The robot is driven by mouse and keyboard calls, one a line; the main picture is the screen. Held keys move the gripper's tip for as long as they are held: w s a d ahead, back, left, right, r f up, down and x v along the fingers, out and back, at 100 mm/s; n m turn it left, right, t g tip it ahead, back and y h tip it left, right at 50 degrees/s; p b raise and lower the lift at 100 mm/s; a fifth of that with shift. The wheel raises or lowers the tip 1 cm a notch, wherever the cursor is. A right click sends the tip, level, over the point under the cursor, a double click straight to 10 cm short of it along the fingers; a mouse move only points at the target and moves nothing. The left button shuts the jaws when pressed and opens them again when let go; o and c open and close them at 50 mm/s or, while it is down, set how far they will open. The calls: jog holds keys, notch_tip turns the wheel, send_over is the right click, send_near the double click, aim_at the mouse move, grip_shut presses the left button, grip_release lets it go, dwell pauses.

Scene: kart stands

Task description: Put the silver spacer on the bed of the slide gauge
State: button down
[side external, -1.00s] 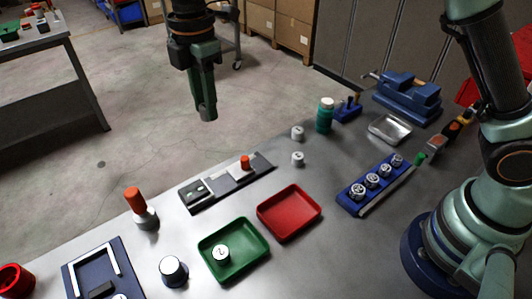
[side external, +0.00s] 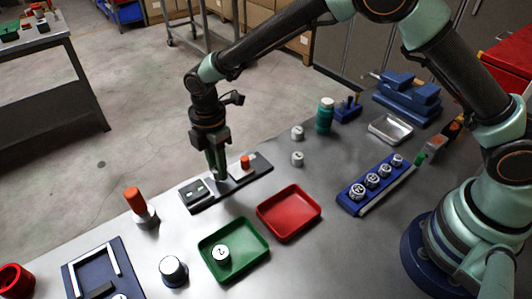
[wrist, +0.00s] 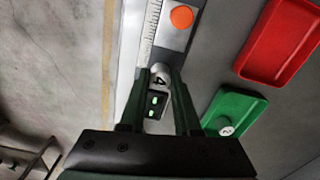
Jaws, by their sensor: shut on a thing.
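The slide gauge (side external: 258,172) lies on the metal table, a dark bar with a pale scale, an orange knob (side external: 245,161) and a block with green marks at its left end (side external: 195,191). My gripper (side external: 221,176) points down over the gauge's middle, between that block and the knob. In the wrist view my gripper (wrist: 160,72) is shut on the silver spacer (wrist: 161,74), whose top shows a dark "4". The spacer is over or at the gauge bed, beside the scale (wrist: 149,30). The fingers hide it in the side view, so I cannot tell whether it touches the bed.
A green tray (side external: 205,246) with a silver cylinder and an empty red tray (side external: 290,213) lie in front of the gauge. A blue rack (side external: 348,205) holds several silver cylinders. An orange-topped piece (side external: 140,205) stands left. Two small cylinders (side external: 297,158) stand behind right.

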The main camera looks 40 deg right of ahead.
jog(key=shift+f, duration=1)
jog(key=shift+f, duration=0.1)
jog(key=c, duration=0.6)
grip_release()
